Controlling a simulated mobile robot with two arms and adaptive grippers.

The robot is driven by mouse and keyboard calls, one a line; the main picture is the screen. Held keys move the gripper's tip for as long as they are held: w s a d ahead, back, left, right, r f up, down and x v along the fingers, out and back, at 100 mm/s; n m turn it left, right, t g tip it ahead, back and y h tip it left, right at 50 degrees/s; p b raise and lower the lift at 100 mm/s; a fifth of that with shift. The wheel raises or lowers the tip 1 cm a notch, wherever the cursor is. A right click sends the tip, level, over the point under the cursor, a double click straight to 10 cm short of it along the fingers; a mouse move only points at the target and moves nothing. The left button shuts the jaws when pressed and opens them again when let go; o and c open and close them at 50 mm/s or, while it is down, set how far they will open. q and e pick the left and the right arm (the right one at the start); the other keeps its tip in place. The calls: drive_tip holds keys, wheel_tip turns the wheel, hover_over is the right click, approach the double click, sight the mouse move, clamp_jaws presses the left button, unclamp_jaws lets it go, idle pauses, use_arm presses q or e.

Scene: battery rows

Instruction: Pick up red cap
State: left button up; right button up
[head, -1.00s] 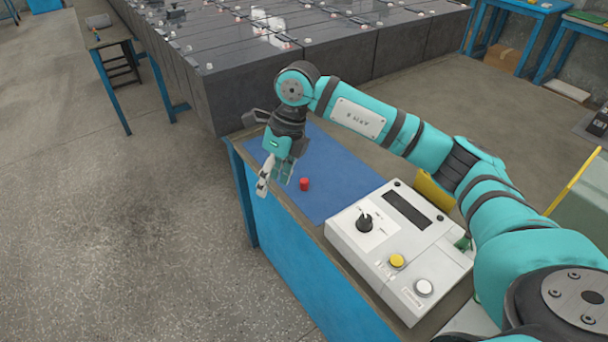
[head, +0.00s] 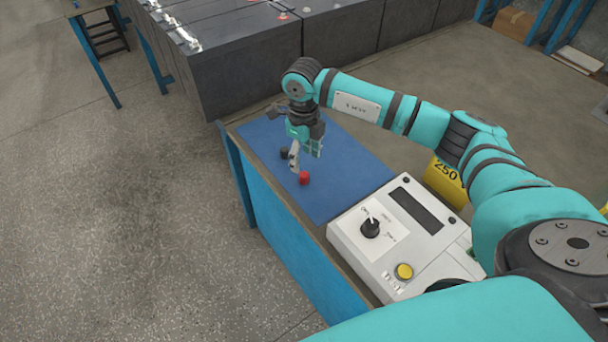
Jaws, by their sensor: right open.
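The red cap (head: 304,178) is a small red cylinder on the blue mat (head: 345,165), near the mat's left edge. My right gripper (head: 305,160) points down just above and behind the cap. Its fingers are apart, and the light one on the left comes close to the cap in the picture; I cannot tell whether it touches. The gripper holds nothing that I can see. My left gripper is not in view.
A small black cap (head: 284,153) lies on the mat left of the gripper. A white tester box (head: 400,230) with a knob and yellow button stands on the bench in front. Dark battery blocks (head: 250,75) stand behind. A yellow block marked 250 (head: 444,180) is at right.

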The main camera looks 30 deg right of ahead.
sight(304, 174)
drive_tip(key=shift+f, duration=0.95)
drive_tip(key=f, duration=0.2)
drive_tip(key=f+p, duration=0.1)
drive_tip(key=shift+s+a+f, duration=0.1)
drive_tip(key=shift+s+f, duration=0.1)
drive_tip(key=shift+f, duration=0.55)
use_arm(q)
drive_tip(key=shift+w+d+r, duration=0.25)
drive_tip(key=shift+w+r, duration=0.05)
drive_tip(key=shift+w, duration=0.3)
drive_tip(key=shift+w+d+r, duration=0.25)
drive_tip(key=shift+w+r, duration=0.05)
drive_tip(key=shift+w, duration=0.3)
use_arm(e)
drive_tip(key=c, duration=0.9)
